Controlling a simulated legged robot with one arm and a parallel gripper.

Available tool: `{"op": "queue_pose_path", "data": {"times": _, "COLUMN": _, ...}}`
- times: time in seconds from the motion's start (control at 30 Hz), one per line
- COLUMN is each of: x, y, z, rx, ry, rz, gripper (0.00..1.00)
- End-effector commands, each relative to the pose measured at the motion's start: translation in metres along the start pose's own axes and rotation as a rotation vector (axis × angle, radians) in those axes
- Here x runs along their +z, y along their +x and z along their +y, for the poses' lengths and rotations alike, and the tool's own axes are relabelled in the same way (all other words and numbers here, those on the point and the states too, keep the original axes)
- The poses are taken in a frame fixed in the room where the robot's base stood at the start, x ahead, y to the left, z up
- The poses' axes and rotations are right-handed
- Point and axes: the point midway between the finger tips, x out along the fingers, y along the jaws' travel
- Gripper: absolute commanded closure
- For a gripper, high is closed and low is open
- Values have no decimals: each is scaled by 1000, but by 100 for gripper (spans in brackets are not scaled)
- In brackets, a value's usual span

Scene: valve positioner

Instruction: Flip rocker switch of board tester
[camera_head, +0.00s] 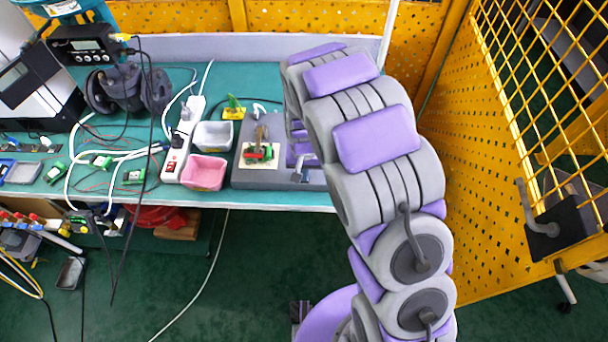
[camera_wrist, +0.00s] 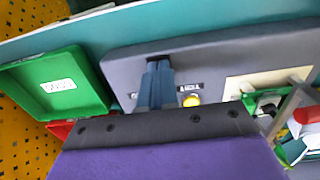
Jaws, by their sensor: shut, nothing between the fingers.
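The board tester is a grey panel, seen in the head view (camera_head: 245,178) on the teal bench and in the wrist view (camera_wrist: 215,55). A cream pad (camera_wrist: 235,88) on it carries a small board under a clamp. In the wrist view my gripper (camera_wrist: 157,68) has its blue-grey fingers together over the tester's face, with nothing between them. The fingertips are at a small dark part (camera_wrist: 158,58), which looks like the rocker switch; they cover most of it, so its position and any contact cannot be told. A yellow button (camera_wrist: 191,100) and labels lie right of the fingers.
A green bin (camera_wrist: 62,85) stands left of the tester in the wrist view, with a red bin edge below. In the head view, white (camera_head: 213,135) and pink (camera_head: 204,172) trays and a power strip (camera_head: 182,143) lie left. Yellow mesh fencing (camera_head: 490,160) stands right.

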Motion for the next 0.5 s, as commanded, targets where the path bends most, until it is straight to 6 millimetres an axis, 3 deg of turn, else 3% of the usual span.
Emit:
{"op": "queue_pose_path", "data": {"times": 0.23, "x": -1, "y": 0, "z": 0, "rx": 0, "ry": 0, "rz": 0, "gripper": 100}}
{"op": "queue_pose_path", "data": {"times": 0.5, "x": 0, "y": -18, "z": 0, "rx": 0, "ry": 0, "rz": 2, "gripper": 100}}
